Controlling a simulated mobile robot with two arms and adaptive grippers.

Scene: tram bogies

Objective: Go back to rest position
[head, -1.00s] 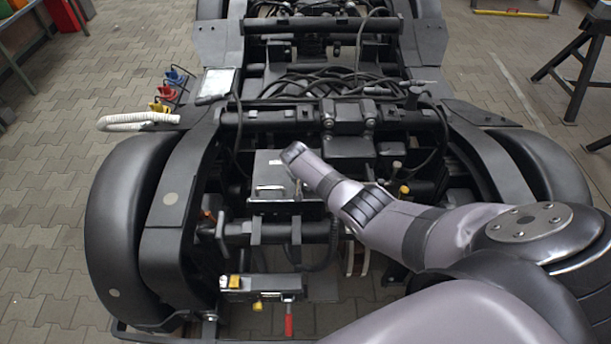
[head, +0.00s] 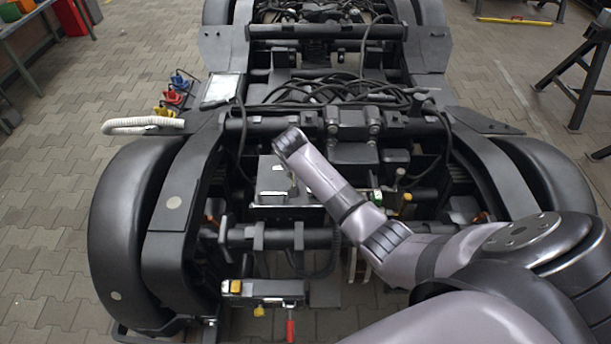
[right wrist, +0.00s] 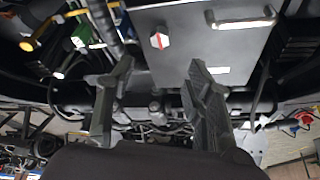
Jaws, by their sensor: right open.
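My right arm reaches in from the right in the head view, over the middle of the dark bogie (head: 172,205). Its end is above a grey box (head: 272,172) with a bright front edge; the fingers themselves are hidden there. In the right wrist view my right gripper (right wrist: 160,68) is open, with its two dark fingers apart and nothing between them. Beyond the fingers is a grey panel (right wrist: 205,50) with a red and white rotary switch (right wrist: 159,38) and a metal handle (right wrist: 243,19). My left gripper is in neither view.
A unit with a red-handled lever (head: 290,328) and yellow parts sits at the bogie's front. Black cables (head: 335,90) lie across the frame. A white corrugated hose (head: 142,125) sticks out left. A black stand (head: 580,75) is at right.

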